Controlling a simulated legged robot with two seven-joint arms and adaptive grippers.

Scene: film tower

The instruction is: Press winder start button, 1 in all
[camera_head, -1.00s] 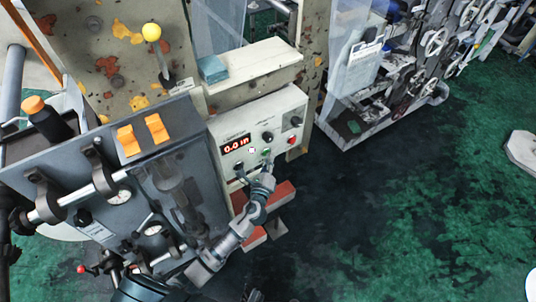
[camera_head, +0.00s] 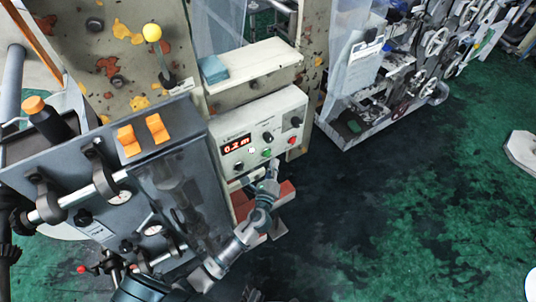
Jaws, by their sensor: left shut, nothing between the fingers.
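The winder control panel (camera_head: 281,118) is a pale box facing me, with a lit red display (camera_head: 237,143) that reads about 0.2 m. A green button (camera_head: 266,153) shows on its lower part. A red button (camera_head: 292,140) sits to the right of it, and dark knobs sit around them. My left gripper (camera_head: 273,164) is shut and empty, just below and right of the green button, its tip apart from the button as far as I can tell. My right gripper is not in view.
A grey machine with a clear cover (camera_head: 178,180) and orange switches (camera_head: 156,127) stands left of my arm. A yellow-knobbed lever (camera_head: 152,33) rises behind it. Red blocks (camera_head: 284,196) lie below the panel. The green floor to the right is open.

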